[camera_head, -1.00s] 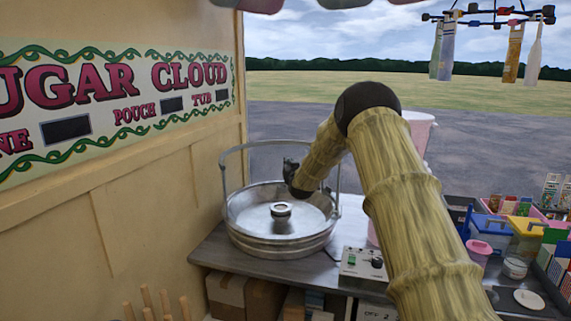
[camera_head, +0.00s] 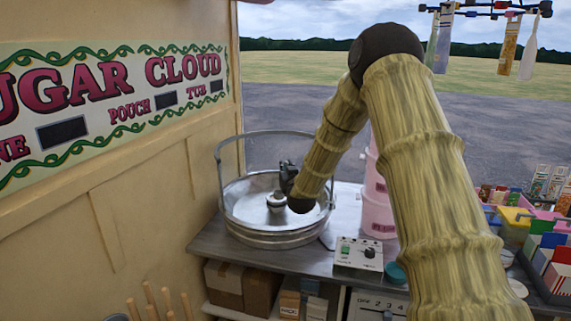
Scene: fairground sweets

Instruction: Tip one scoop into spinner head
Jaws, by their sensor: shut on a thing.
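The spinner head (camera_head: 276,201) is a small silver hub in the middle of a wide round metal bowl (camera_head: 282,241) on the counter. My gripper (camera_head: 285,178) is dark and small in view. It is over the bowl, just above and slightly right of the spinner head. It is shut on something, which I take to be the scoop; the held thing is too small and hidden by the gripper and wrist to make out. I cannot tell whether it is tilted or touching the head.
A control box (camera_head: 357,254) with a green switch and a dark knob stands right of the bowl. Pink tubs (camera_head: 377,214) stand behind it. A teal lid (camera_head: 396,273) lies nearby. Coloured containers (camera_head: 515,222) crowd the right side. A sign wall (camera_head: 115,200) closes the left.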

